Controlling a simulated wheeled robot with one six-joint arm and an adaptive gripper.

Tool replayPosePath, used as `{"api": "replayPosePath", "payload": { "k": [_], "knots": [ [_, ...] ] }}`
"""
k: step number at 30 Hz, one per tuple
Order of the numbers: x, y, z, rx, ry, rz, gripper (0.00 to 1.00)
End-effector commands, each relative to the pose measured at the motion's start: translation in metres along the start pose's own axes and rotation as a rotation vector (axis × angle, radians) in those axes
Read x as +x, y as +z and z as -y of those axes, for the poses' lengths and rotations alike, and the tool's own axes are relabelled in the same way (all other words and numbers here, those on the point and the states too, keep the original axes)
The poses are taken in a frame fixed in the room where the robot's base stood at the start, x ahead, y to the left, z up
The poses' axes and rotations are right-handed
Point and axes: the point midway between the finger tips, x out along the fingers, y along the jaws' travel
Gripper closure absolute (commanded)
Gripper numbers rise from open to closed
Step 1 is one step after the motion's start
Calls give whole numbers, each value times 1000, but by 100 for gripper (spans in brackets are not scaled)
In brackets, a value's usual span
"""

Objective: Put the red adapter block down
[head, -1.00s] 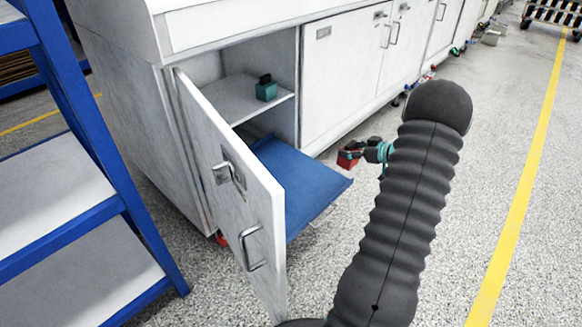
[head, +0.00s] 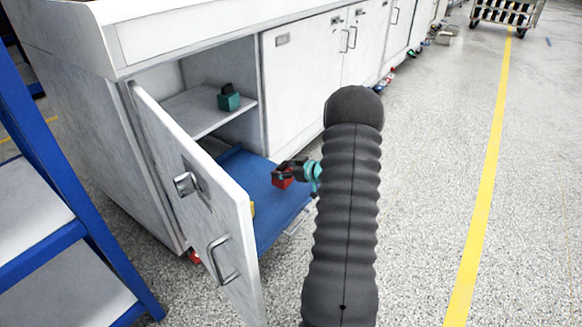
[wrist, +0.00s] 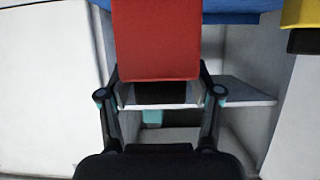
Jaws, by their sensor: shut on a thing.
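The red adapter block (head: 283,178) is held in my gripper (head: 291,170), above the blue tray surface (head: 268,205) that extends out of the open cabinet in the head view. In the wrist view the red block (wrist: 156,40) fills the space between the two fingers of my gripper (wrist: 157,85), which are shut on it. Whether the block touches the blue surface cannot be told. A green block (head: 229,99) with a dark top sits on the inner shelf (head: 205,112).
The open cabinet door (head: 195,185) stands left of the blue surface. A yellow thing (head: 252,209) peeks out behind its edge and shows in the wrist view (wrist: 302,13). A blue-framed rack (head: 45,240) is at far left.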

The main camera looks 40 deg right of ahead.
Motion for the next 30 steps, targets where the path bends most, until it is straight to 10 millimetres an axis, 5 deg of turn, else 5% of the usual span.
{"api": "replayPosePath", "payload": {
  "k": [13,26,27,30],
  "knots": [
    [15,33,-1,-2,1,-3,100],
    [16,37,-1,-3,1,-4,100],
    [17,39,0,-1,1,0,28],
    [17,39,0,-1,1,0,11]
  ]
}}
